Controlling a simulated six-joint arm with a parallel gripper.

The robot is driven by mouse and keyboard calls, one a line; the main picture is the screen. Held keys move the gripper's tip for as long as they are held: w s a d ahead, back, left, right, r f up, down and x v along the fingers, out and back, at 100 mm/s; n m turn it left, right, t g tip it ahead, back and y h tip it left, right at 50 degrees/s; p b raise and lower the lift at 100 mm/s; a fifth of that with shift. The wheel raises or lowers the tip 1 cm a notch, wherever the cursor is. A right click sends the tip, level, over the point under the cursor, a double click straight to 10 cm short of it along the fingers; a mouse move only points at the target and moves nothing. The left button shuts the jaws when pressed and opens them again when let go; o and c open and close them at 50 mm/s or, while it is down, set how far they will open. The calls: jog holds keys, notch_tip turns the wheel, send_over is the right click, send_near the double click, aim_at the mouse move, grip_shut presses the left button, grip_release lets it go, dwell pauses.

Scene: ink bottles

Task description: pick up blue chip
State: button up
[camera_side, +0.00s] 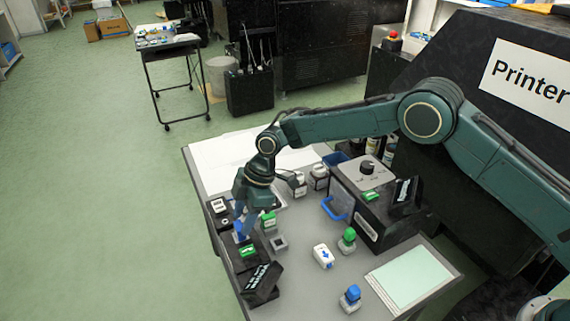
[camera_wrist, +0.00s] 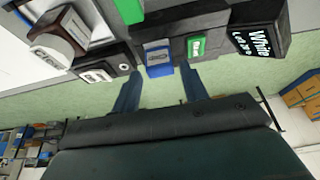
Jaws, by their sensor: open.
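The blue chip (camera_wrist: 159,70) sits in a black holder beside a green chip (camera_wrist: 197,47) in the wrist view. It has a grey label on top and a blue front face. In the side view the blue chip (camera_side: 241,237) shows below my fingers, partly hidden. My gripper (camera_side: 246,220) points down over it from above. In the wrist view the blue fingers of my gripper (camera_wrist: 160,84) are apart, one to each side of the chip. They look empty, and I cannot tell whether they touch the chip.
The green chip (camera_side: 247,251) and a black block with white lettering (camera_side: 262,281) stand close by. A green-fronted item (camera_side: 268,221) is just right of my gripper.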

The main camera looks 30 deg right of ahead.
aim_at(239, 225)
jog(key=shift+x, duration=1.75)
jog(key=shift+a, duration=0.1)
jog(key=c, duration=0.8)
jog(key=shift+r, duration=0.15)
notch_tip(239, 225, up, 20)
jog(key=shift+f, duration=0.25)
